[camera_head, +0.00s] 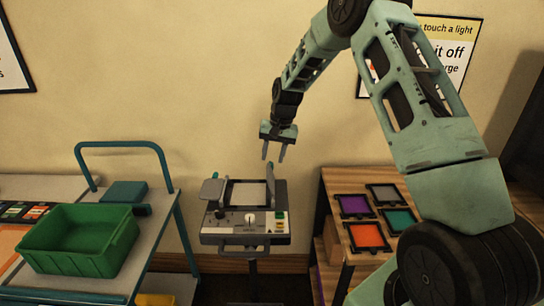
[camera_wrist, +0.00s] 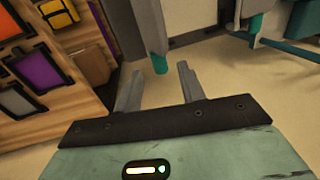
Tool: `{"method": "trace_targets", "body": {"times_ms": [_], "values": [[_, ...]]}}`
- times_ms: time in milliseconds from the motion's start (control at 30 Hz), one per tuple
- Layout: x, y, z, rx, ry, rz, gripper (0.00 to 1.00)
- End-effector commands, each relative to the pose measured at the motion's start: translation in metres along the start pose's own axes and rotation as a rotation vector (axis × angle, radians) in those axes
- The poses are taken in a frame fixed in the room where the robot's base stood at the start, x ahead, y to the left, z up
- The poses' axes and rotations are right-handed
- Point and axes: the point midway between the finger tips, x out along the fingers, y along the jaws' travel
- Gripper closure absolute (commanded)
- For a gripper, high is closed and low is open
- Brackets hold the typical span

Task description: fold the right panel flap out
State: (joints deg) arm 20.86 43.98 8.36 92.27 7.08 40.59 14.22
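A grey panel box (camera_head: 245,228) stands on a post in the middle of the head view, with a pale square face and small controls along its front. Its right panel flap (camera_head: 270,184) stands upright at the right edge, seen nearly edge-on. The left flap (camera_head: 212,190) sits tilted at the other side. My gripper (camera_head: 273,153) points down just above the right flap, its two fingers apart. In the wrist view, a grey bar (camera_wrist: 153,28) with a teal tip, apparently the right flap, reaches toward the gap between the fingers (camera_wrist: 160,69). Nothing is visibly held; contact is not clear.
A cart (camera_head: 165,205) with a green crate (camera_head: 85,262) stands to the left. A wooden shelf (camera_head: 345,190) with several framed colour panels stands close on the right. The wall (camera_head: 215,80) is behind.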

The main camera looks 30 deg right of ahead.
Motion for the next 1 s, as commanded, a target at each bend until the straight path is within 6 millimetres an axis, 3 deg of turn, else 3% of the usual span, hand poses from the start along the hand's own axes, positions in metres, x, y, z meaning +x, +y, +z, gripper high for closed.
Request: {"method": "trace_targets", "body": {"times_ms": [200,533,700,1000], "values": [[0.020,0.000,0.000,0.000,-0.001,0.000,0.60],[0.024,0.000,0.000,0.000,0.001,0.000,0.60],[0.024,0.000,0.000,0.000,0.001,0.000,1.00],[0.024,0.003,-0.001,0.003,0.001,-0.019,1.00]]}}
